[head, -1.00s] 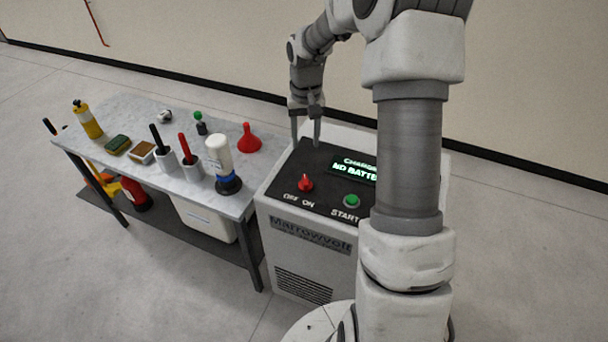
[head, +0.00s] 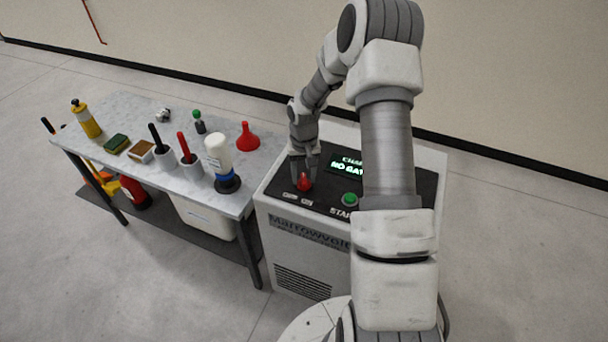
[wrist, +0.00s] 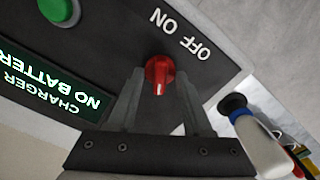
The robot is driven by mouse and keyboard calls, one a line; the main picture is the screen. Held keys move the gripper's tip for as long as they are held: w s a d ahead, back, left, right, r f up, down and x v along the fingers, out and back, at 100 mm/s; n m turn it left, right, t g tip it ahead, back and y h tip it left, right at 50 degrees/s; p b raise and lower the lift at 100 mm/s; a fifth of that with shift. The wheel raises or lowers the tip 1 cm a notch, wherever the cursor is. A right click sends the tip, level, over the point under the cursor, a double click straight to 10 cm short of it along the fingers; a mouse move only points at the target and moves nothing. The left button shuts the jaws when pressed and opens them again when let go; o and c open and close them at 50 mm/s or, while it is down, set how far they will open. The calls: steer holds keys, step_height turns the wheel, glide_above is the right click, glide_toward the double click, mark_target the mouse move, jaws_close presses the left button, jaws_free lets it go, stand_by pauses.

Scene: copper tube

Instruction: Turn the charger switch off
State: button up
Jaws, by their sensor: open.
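The charger (head: 290,256) is a white box with a dark top panel. Its red switch knob (head: 305,182) sits above the OFF and ON labels at the panel's left. In the wrist view the knob (wrist: 159,72) shows between the far ends of my fingers, with a pale mark pointing toward my gripper. The OFF and ON labels (wrist: 182,35) lie beyond it. My gripper (head: 304,176) is open, over the panel, with a finger on each side of the knob. I cannot tell whether the fingers touch it.
The green START button (head: 350,199) and the lit display (head: 347,165) are close to the right of the knob. A table (head: 225,201) stands left of the charger, with a white bottle (head: 219,155) and a red funnel (head: 247,137) nearest.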

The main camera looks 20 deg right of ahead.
jaws_close()
stand_by(0.5)
steer(key=n+b, duration=0.1)
steer(key=n, duration=0.4)
steer(key=shift+n+b, duration=0.3)
steer(key=shift+n, duration=0.1)
steer(key=n, duration=0.5)
steer(key=shift+n, duration=0.7)
jaws_free()
